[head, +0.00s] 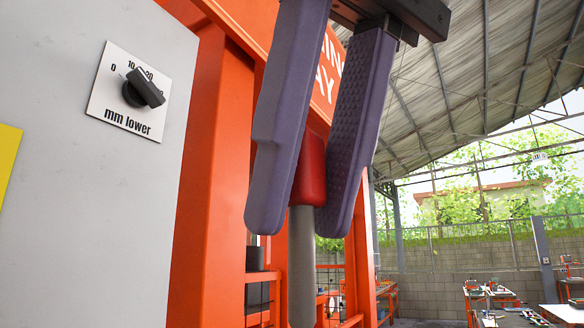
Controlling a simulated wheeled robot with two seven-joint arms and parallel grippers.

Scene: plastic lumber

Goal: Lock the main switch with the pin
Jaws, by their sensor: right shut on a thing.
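My right gripper (303,222) hangs down from the top of the head view, close to the camera. Its two purple-grey fingers are shut on the pin, which has a red handle (311,172) and a grey shaft (301,262). The shaft points straight down below the fingertips, and its lower end reaches the bottom of the picture. The pin is held in the air in front of the orange frame. The main switch cannot be made out in this view. My left gripper is not in view.
A grey panel (60,230) fills the left side, with a black rotary knob (140,92) marked "mm lower" and part of a yellow label (6,165). An orange machine frame (212,200) stands behind the gripper. Worktables (490,300) stand far off at the right.

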